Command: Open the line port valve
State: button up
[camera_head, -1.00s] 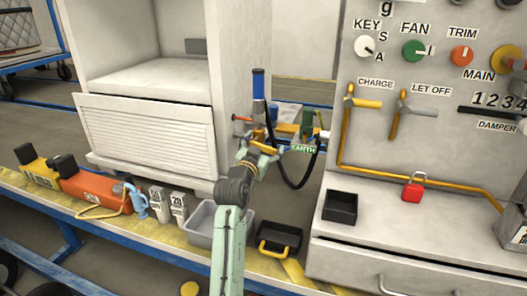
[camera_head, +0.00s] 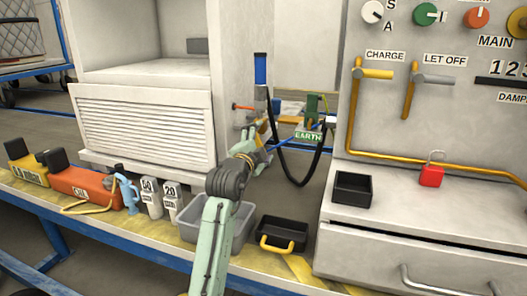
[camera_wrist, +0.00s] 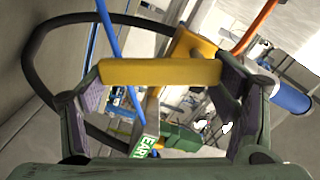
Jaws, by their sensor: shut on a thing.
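A yellow valve handle (camera_wrist: 160,72) lies crosswise between the fingers of my gripper (camera_wrist: 162,84) in the wrist view, joined to a yellow valve body (camera_wrist: 192,42). My gripper is shut on this handle. In the head view my gripper (camera_head: 256,140) is at the fittings below the blue-handled hose end (camera_head: 261,72), left of the green EARTH label (camera_head: 308,136). My wrist hides most of the handle there.
A black hose (camera_head: 297,183) loops beside my gripper; it also curves through the wrist view (camera_wrist: 35,60). An orange pipe (camera_wrist: 256,24) and blue cylinder (camera_wrist: 290,97) are close by. A grey bin (camera_head: 240,236) and black tray (camera_head: 296,233) sit below.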

jog(key=m+b, duration=0.1)
jog(key=a+m+b, duration=0.1)
jog(key=m, duration=0.1)
jog(key=m+b, duration=0.1)
jog(key=shift+w+a+f+m, duration=0.2)
jog(key=shift+f+m, duration=0.1)
jog(key=shift+f, duration=0.1)
dwell(0.4)
jog(key=o, duration=1.7)
jog(key=shift+s, duration=0.1)
jog(key=v, duration=1.2)
jog(key=shift+r, duration=0.1)
